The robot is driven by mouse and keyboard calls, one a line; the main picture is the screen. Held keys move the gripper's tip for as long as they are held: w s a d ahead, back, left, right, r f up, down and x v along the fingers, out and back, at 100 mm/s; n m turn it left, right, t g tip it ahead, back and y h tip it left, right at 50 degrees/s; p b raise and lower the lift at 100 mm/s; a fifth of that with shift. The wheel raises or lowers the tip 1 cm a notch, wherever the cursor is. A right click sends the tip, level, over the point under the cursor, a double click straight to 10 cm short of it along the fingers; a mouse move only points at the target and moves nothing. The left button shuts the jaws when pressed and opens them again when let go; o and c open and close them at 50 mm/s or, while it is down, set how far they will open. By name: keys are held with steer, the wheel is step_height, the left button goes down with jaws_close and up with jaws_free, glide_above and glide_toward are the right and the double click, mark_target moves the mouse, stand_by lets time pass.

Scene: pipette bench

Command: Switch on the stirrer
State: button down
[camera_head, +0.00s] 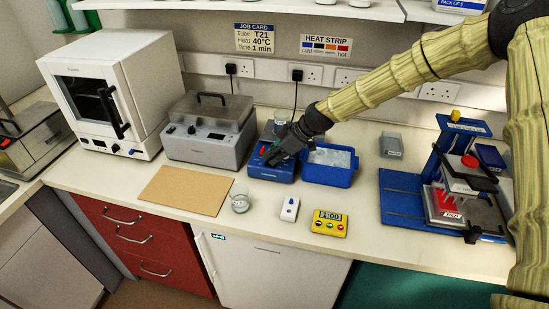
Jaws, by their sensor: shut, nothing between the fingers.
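A blue boxy device (271,173), which looks like the stirrer, stands on the bench in the middle of the head view. A small red part shows on its upper left side; I cannot tell whether it is the switch. My gripper (270,157) is shut and empty, reaching in from the right, with its tips over the top of the device. I cannot tell whether the tips touch it. My gripper hides much of the device's top and any control there.
A blue tub (330,177) stands close on the right. A grey lidded machine (205,150) is on the left. A brown board (186,190), a glass beaker (240,204), a white gadget (290,209) and a yellow timer (329,223) lie in front. A blue stand (400,205) is at right.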

steer(key=shift+a+r, duration=0.1)
steer(key=shift+a, duration=0.1)
steer(key=shift+r, duration=0.45)
steer(key=r, duration=0.1)
steer(key=r+p, duration=0.1)
steer(key=shift+d+r, duration=0.2)
steer(key=shift+r, duration=0.15)
steer(key=d+f+b+v, duration=0.1)
steer(key=b+v, duration=0.3)
steer(key=v, duration=0.6)
steer(key=shift+s+d+f, duration=0.15)
steer(key=shift+s+d, duration=0.1)
steer(key=shift+d, duration=0.1)
